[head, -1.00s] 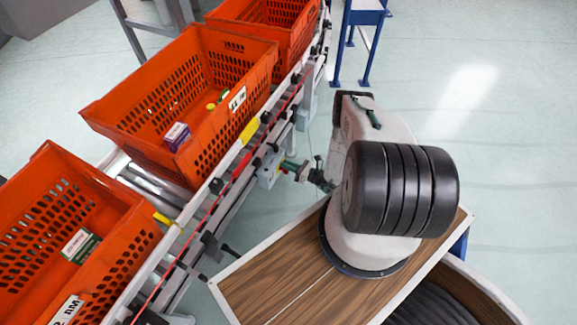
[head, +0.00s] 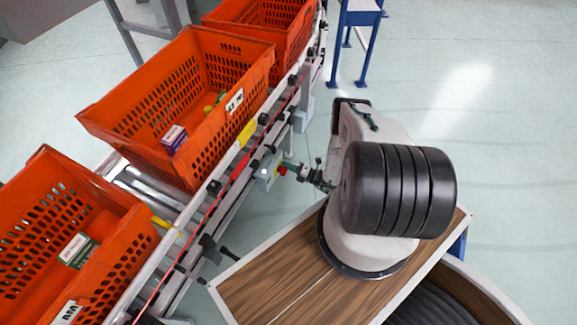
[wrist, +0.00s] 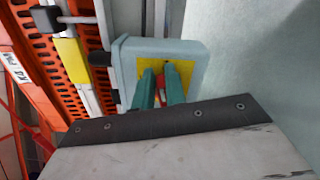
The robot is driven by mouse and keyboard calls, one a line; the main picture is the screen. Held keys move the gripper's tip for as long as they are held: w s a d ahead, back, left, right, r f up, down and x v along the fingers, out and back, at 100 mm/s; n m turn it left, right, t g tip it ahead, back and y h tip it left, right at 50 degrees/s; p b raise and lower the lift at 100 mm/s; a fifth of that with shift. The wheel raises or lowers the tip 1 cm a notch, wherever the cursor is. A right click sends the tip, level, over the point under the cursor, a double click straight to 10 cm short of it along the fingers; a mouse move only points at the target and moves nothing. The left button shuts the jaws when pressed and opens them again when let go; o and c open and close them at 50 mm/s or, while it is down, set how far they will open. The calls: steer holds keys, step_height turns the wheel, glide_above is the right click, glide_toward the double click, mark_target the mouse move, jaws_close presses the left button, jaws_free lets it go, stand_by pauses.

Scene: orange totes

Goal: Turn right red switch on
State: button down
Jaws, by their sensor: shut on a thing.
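A grey switch box (head: 264,181) is fixed to the side of the conveyor frame in the head view. In the wrist view the box (wrist: 190,52) has a yellow plate (wrist: 183,64) facing my gripper. The red switch (wrist: 162,94) shows as a narrow red strip between my green fingers. In the head view the red switch (head: 283,170) is a small red spot on the box's right side. My gripper (wrist: 161,82) is at the plate with its fingers shut on the red switch. The fingers hide most of the switch, so its on or off position cannot be told.
Orange totes (head: 130,118) stand in a row on the conveyor at the left, some with small boxes inside. Black brackets and a rail (head: 205,210) run along its near side. A blue-legged stand (head: 345,45) is at the back. The floor at right is clear.

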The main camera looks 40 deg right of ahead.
steer(key=shift+s+a+f+m, duration=0.15)
steer(key=shift+a+f+m, duration=0.15)
steer(key=shift+m, duration=0.45)
steer(key=shift+s+a+f+m, duration=0.15)
steer(key=shift+a+f+m, duration=0.1)
steer(key=shift+m, duration=0.5)
steer(key=c, duration=1.5)
jaws_free()
steer(key=shift+w, duration=0.1)
steer(key=shift+d+r, duration=0.15)
steer(key=shift+d, duration=0.2)
